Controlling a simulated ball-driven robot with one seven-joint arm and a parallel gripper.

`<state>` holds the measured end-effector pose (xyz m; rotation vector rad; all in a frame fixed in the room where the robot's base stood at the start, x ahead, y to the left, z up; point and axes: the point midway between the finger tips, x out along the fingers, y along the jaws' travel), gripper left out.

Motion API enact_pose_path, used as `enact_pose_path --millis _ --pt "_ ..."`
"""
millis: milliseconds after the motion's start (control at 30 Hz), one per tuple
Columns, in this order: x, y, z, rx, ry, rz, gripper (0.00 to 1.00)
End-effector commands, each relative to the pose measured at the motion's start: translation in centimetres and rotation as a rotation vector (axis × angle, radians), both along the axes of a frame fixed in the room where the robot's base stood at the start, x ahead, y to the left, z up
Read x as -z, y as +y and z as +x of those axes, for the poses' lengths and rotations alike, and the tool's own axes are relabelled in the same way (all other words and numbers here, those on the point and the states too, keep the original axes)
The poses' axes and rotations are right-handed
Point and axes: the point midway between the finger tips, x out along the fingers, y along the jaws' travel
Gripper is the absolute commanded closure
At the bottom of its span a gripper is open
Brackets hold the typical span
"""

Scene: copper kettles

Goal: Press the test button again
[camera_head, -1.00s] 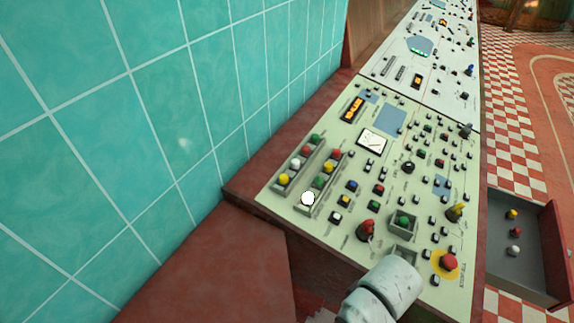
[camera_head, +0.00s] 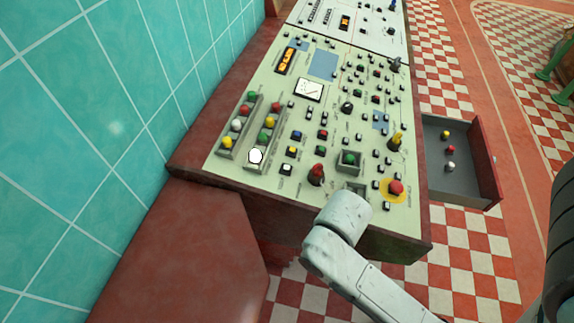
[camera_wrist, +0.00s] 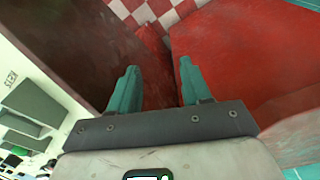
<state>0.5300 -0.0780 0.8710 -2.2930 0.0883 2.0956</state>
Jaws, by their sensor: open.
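The pale green control panel (camera_head: 224,164) carries many buttons, lamps and switches. A green button (camera_head: 348,158) sits in a raised grey square housing, with a second grey housing (camera_head: 357,188) in front of it, partly behind my arm. A red mushroom button (camera_head: 396,187) sits on a yellow disc to the right. The labels are too small to read, so I cannot tell which is the test button. A white lamp (camera_head: 256,156) glows at the end of a lamp row. My gripper (camera_wrist: 159,68) is open and empty, its teal fingers apart. My arm hides it in the head view.
An open drawer (camera_head: 482,184) with several coloured balls sticks out right of the panel. A dark red ledge (camera_head: 190,240) and teal tiled wall (camera_head: 90,120) lie left. Checkered floor (camera_head: 478,260) is clear in front. The wrist view shows red surfaces (camera_wrist: 225,70) close by.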

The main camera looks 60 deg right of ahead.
Motion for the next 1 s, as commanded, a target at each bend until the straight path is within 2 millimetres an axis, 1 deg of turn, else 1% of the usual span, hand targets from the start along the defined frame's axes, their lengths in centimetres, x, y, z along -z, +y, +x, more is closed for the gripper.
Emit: enact_pose_path --millis 33,67,400,500,1000 --pt "0.0 0.0 0.01 0.0 0.0 0.0 0.57" --pt "0.0 0.0 0.01 0.0 0.0 0.0 0.6" --pt "0.0 0.0 0.01 0.0 0.0 0.0 0.93" --pt "0.0 0.0 0.01 0.0 0.0 0.0 1.0" --pt "0.0 0.0 0.0 0.0 0.0 0.0 1.0"
